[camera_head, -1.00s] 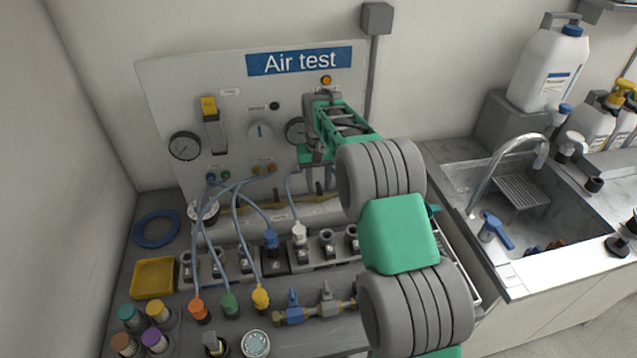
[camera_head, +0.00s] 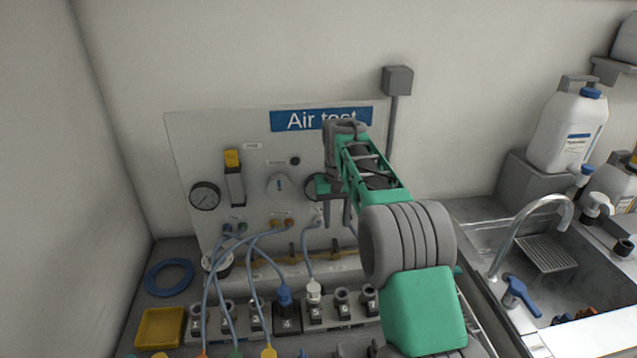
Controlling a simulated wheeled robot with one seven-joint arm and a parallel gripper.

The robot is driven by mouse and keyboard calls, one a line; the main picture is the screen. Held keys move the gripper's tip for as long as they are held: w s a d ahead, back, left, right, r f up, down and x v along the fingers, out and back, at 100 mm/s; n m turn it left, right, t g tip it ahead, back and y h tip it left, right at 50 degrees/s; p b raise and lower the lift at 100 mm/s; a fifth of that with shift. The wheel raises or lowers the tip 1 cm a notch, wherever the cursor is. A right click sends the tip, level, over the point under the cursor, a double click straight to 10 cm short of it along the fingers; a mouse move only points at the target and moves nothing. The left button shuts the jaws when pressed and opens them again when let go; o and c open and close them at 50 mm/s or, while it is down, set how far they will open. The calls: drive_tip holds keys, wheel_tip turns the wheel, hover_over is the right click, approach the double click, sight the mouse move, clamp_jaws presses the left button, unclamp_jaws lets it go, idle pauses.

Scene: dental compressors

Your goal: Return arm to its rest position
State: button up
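My arm, green and grey, rises from the lower right of the head view. My gripper (camera_head: 335,208) is at its far end, in front of the right half of the Air test panel (camera_head: 255,200). Its two grey fingers point down and stand apart, with a gap between them and nothing seen held there. The fingers are above the row of grey sockets and near the white plug (camera_head: 313,290).
Blue hoses hang from the panel to several plugs, including a blue plug (camera_head: 284,297). A blue hose coil (camera_head: 169,277) and yellow tray (camera_head: 160,327) lie at left. A sink with a tap (camera_head: 530,215) and a white jug (camera_head: 567,128) stand at right.

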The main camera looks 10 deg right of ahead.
drive_tip(key=s+r+t, duration=0.1)
drive_tip(key=s+r, duration=0.3)
drive_tip(key=s, duration=0.4)
drive_tip(key=s+r+t, duration=0.1)
drive_tip(key=s+r, duration=0.2)
drive_tip(key=s, duration=0.5)
drive_tip(key=s+f, duration=0.3)
drive_tip(key=s, duration=0.4)
drive_tip(key=s+f+t, duration=0.1)
drive_tip(key=s+f, duration=0.1)
drive_tip(key=s, duration=0.5)
drive_tip(key=shift+s+d+f+t, duration=0.15)
drive_tip(key=shift+s+f+t, duration=0.15)
drive_tip(key=shift+s+f, duration=0.1)
